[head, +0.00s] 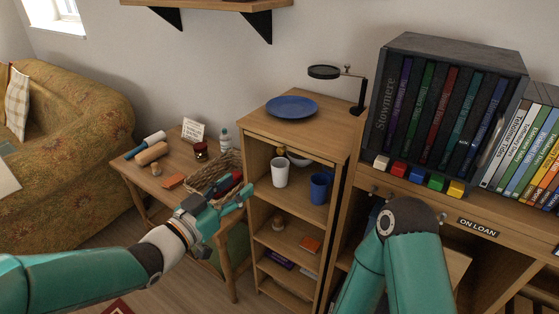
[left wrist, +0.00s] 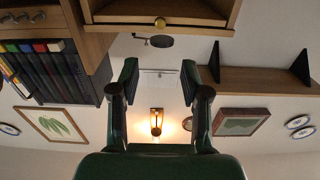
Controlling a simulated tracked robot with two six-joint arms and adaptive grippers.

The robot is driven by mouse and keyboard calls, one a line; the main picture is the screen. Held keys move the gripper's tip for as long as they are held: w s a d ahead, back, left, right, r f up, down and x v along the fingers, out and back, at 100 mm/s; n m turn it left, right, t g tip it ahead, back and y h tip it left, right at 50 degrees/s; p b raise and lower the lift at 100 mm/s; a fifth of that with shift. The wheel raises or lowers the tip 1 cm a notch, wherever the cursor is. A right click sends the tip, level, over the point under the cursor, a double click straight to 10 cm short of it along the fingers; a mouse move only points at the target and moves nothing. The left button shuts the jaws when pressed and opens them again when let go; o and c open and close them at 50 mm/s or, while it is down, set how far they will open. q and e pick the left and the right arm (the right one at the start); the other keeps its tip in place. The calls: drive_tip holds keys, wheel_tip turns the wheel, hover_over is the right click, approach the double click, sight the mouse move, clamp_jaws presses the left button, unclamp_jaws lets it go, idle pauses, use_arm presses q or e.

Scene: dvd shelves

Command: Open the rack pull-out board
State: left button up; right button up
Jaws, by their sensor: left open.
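The wooden rack (head: 300,137) stands mid-picture in the head view, with open shelves below its top. A small round brass knob (head: 281,151) shows at its upper front; in the left wrist view the knob (left wrist: 160,22) sits on a wooden front edge (left wrist: 205,20) at the top of the picture. The board appears flush with the rack, though its edges are hard to make out. My left gripper (head: 243,197) is open and empty, in front of the rack and below the knob, apart from it. Its spread fingers (left wrist: 159,82) show in the left wrist view. My right gripper is hidden.
A blue plate (head: 291,107) lies on the rack's top. A white cup (head: 280,172) and a blue mug (head: 319,188) stand on its upper shelf. A side table (head: 135,180) with a basket (head: 207,176) is left. A magnifier stand (head: 358,92) and DVD cabinet are right.

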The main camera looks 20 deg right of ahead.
sight(278, 152)
use_arm(q)
drive_tip(key=p+x, duration=0.1)
drive_tip(key=x, duration=1.4)
drive_tip(key=shift+w+d+f+p, duration=0.15)
drive_tip(key=shift+w+d+p, duration=0.15)
drive_tip(key=shift+p, duration=0.1)
use_arm(e)
wheel_tip(278, 152, up, 2)
use_arm(q)
drive_tip(key=shift+a, duration=0.1)
clamp_jaws()
